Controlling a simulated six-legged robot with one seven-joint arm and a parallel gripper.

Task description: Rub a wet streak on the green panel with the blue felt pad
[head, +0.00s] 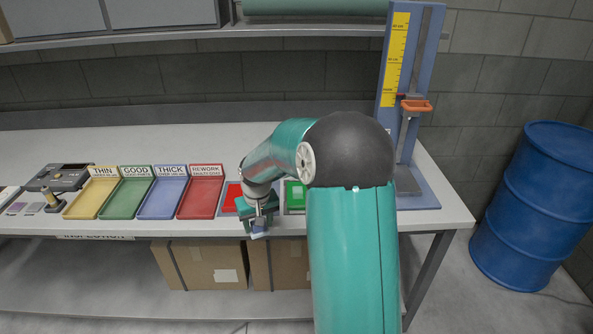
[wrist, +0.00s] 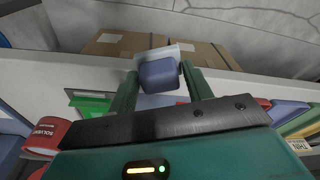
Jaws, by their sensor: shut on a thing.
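My gripper (head: 258,226) is shut on the blue felt pad, which shows between the fingers in the wrist view (wrist: 158,74) with a pale layer along its far side. In the head view the pad (head: 260,234) is small at the bench's front edge, mostly hidden by the gripper. I cannot tell whether it touches anything. The green panel (head: 294,196) lies right of the gripper, partly hidden by my arm. In the wrist view the green panel (wrist: 91,106) is left of the pad, apart from it. I cannot make out a wet streak.
A red panel (head: 231,197) lies left of the gripper. Yellow, green, blue and red trays (head: 202,197) stand farther left. A red can (wrist: 47,136) marked SOLVENT shows in the wrist view. A blue measuring stand (head: 427,190) is at right. Cardboard boxes (head: 203,264) sit below the bench.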

